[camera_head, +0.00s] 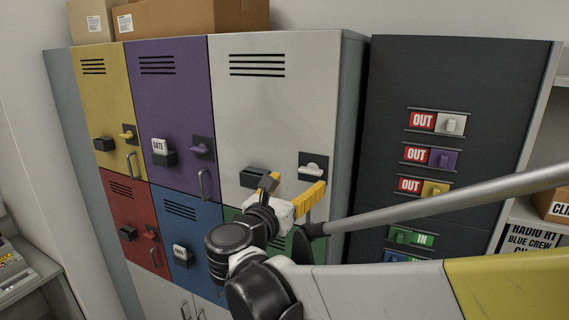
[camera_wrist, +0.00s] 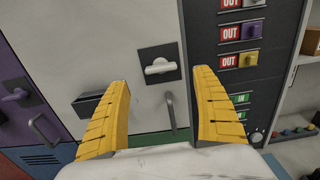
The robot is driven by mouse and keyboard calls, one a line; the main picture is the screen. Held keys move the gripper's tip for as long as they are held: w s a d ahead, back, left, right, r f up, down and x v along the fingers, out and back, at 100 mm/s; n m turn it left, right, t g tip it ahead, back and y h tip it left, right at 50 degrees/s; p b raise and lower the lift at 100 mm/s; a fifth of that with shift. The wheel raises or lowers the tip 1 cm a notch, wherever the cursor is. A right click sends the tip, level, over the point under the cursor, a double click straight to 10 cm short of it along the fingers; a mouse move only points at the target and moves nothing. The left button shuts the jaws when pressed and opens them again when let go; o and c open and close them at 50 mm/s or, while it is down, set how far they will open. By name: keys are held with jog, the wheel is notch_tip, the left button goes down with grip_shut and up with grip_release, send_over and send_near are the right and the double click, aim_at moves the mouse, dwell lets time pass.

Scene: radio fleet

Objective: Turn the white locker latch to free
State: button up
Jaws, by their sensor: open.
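The white locker (camera_head: 275,105) is the upper right door of the locker bank. Its white latch (camera_head: 312,168) is a knob on a dark plate, its grip lying roughly level. In the wrist view the latch (camera_wrist: 160,67) shows unblocked, beyond and between the fingertips. My gripper (camera_head: 294,189) has yellow fingers and is in front of the white locker's lower part. In the wrist view my gripper (camera_wrist: 160,82) is open and empty, with its fingers apart and not around the latch. In the head view my arm hides part of the locker's bottom edge.
A dark holder (camera_head: 254,177) juts from the white door left of the latch. A door handle (camera_wrist: 170,110) hangs below the latch. Purple (camera_head: 180,105), yellow, red, blue and green lockers adjoin. A dark panel (camera_head: 455,75) with OUT and IN sliders stands right.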

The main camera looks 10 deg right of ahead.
aim_at(309, 172)
jog(key=p+x, duration=0.1)
jog(key=x, duration=0.7)
jog(key=shift+w+d, duration=0.15)
jog(key=c, duration=1.2)
